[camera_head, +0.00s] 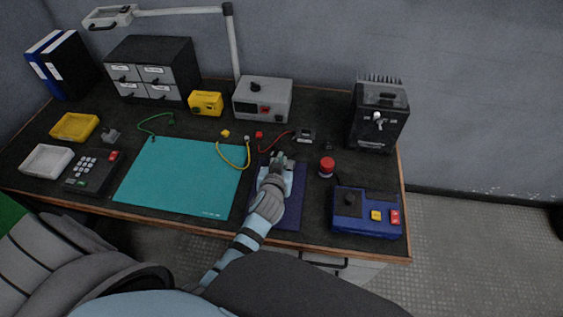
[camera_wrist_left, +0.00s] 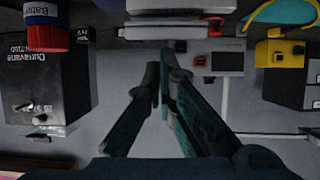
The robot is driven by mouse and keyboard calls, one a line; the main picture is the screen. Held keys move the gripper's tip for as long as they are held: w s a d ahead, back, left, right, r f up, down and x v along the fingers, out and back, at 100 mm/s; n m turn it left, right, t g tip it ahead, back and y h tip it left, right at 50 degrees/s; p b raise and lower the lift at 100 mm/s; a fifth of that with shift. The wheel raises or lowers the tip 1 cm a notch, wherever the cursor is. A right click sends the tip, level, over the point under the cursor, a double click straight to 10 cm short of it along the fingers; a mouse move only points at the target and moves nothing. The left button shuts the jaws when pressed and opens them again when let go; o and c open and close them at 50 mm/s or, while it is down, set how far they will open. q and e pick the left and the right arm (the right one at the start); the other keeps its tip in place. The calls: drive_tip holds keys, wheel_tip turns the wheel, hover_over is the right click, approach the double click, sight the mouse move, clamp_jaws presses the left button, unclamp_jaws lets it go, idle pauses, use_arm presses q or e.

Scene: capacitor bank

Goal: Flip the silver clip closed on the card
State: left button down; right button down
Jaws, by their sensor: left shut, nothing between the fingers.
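My left gripper (camera_head: 278,158) reaches in from the bottom over the dark blue mat (camera_head: 291,212). It is shut and empty; its fingertips show close together in the left wrist view (camera_wrist_left: 163,68). A pale board or card-like piece (camera_head: 292,178) shows on the mat, partly behind the gripper and wrist. The silver clip cannot be made out in the head view; the gripper covers much of that spot. I cannot tell whether the gripper touches the piece. My right gripper is not in view.
A red-capped jar (camera_head: 327,167) and a blue box with buttons (camera_head: 367,213) stand to the right. A small grey device (camera_head: 304,136) and a red lead (camera_head: 275,141) lie behind the gripper. The teal mat (camera_head: 180,178) to the left is mostly clear.

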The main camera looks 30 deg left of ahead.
use_arm(q)
drive_tip(key=shift+s+r+p, duration=0.1)
drive_tip(key=shift+r+p, duration=0.25)
drive_tip(key=shift+r, duration=0.3)
drive_tip(key=shift+f, duration=0.1)
wheel_tip(320, 180, up, 10)
idle(0.5)
